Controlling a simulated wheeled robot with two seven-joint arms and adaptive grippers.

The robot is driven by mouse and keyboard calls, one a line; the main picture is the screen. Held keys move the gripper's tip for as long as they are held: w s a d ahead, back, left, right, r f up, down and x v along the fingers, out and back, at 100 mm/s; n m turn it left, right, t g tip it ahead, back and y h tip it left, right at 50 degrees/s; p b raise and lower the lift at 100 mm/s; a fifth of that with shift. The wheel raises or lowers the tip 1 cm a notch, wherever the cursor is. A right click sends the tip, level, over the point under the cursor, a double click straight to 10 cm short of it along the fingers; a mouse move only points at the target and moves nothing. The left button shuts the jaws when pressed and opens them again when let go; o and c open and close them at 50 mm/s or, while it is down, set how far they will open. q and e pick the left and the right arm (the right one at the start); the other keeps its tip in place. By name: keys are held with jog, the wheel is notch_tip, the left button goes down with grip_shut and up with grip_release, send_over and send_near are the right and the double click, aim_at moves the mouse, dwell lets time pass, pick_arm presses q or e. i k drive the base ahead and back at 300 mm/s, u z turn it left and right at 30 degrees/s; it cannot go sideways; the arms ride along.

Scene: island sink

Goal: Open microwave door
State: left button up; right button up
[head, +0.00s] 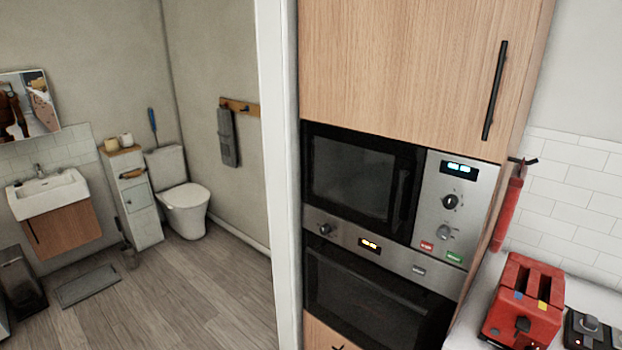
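The microwave (358,178) is built into a tall wooden cabinet, in the middle right of the head view. Its dark glass door is shut, and a dark upright handle (404,196) shows at the door's right side. To the right of the door is a silver control panel (447,208) with a lit display, two knobs, and a red and a green button. Neither of my grippers is in view.
An oven (375,299) sits directly below the microwave, and a cabinet door with a black bar handle (494,90) is above. A red toaster (523,304) stands on the counter at right. A white wall edge (281,180) borders the cabinet's left; bathroom floor (190,300) beyond is open.

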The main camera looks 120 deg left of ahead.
aim_at(410, 158)
jog(key=u, duration=3.4)
jog(key=k, duration=0.6)
jog(key=u, duration=0.7)
jog(key=i, duration=0.5)
jog(key=u, duration=0.05)
